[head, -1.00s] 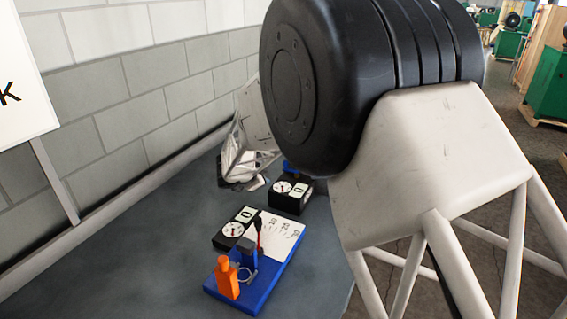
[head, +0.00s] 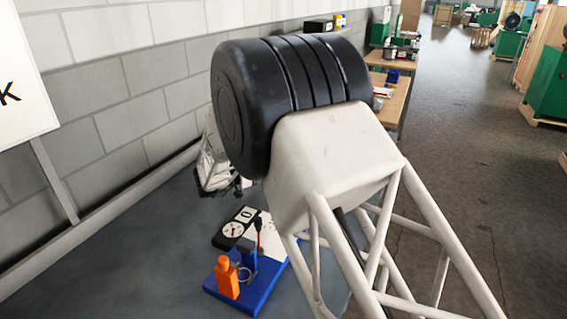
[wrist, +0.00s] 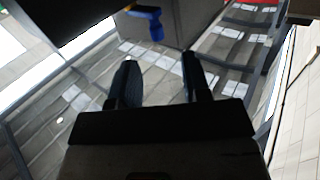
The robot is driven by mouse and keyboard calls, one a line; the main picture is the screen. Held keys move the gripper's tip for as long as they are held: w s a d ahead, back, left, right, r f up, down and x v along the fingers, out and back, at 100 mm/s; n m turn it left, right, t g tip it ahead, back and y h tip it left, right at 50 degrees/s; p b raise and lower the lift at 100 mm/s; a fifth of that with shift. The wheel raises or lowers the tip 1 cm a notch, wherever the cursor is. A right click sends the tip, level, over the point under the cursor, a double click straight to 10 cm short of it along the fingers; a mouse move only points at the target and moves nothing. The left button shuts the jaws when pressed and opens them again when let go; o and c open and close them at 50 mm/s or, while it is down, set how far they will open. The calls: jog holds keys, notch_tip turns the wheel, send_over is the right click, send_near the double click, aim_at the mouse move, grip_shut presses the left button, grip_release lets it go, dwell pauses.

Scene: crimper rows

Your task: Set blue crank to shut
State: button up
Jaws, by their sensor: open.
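In the wrist view a blue, handle-like part (wrist: 155,26) sticks out beside a dark block at the top edge. It looks like the blue crank, but I cannot tell its setting. My gripper (wrist: 160,75) is open and empty; its two dark fingers point toward the blue part and stand apart from it. In the head view my arm hides the place where the rear dial unit stood, and the blue crank is not seen there. My gripper's fingertips cannot be made out in that view.
A blue base (head: 248,294) with an orange block (head: 227,278), a dial box (head: 232,229) and a white scale card stands on the grey table (head: 130,265). A block wall (head: 95,110) runs along the left. The table's front left is clear.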

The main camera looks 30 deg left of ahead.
jog(key=shift+s+r+h, duration=0.2)
jog(key=shift+s+h, duration=0.05)
jog(key=shift+h, duration=0.15)
jog(key=shift+w, duration=0.15)
jog(key=shift+x, duration=3.75)
grip_shut()
